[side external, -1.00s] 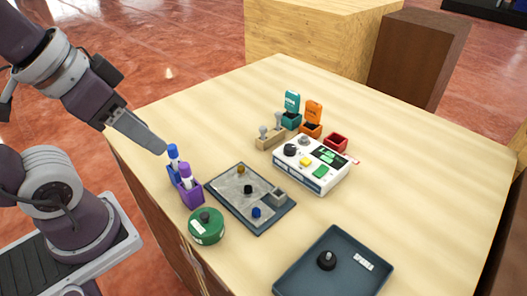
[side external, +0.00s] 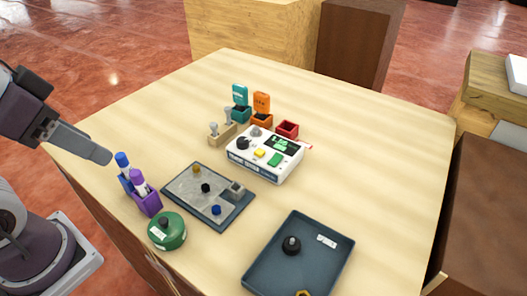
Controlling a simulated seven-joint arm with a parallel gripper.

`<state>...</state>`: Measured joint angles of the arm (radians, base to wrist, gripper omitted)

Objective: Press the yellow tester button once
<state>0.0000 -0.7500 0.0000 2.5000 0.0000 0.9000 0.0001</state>
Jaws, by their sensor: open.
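The white tester (side external: 262,160) stands near the middle of the table. Its top carries a yellow button (side external: 259,153), a green button (side external: 275,160), a dark knob, a grey knob and a dark display with green digits. My gripper (side external: 108,158) is at the left edge of the table, above and beside the blue and purple marker holders, well apart from the tester. Its fingers show side-on and nothing is seen in them.
A grey board with small coloured knobs (side external: 181,188) lies between my gripper and the tester. A green round container (side external: 168,236), dark tray (side external: 254,276), teal box (side external: 240,112), orange box (side external: 262,119) and red bin (side external: 288,128) stand around.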

